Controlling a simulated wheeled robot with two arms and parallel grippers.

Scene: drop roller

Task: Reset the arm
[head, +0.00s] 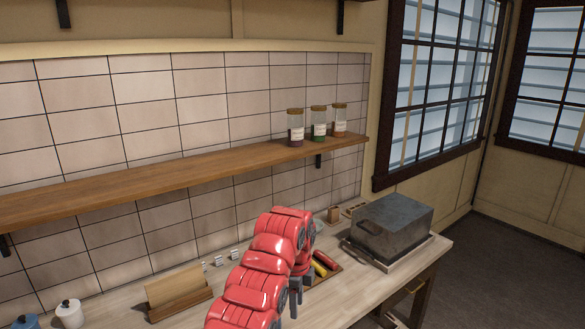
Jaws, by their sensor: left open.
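My left arm, red and segmented, rises from the bottom middle of the head view and bends over at the top. My left gripper (295,297) hangs down from it, dark and small, above the wooden counter (345,297). It is open, and I see nothing between its fingers. My right arm and right gripper do not show.
A tray with a red roll (326,260) and a yellow roll (320,269) lies just right of the gripper. A grey metal box (393,226) stands at the counter's right end. A wooden shelf (180,172) with several jars (319,124) runs above. The front counter is clear.

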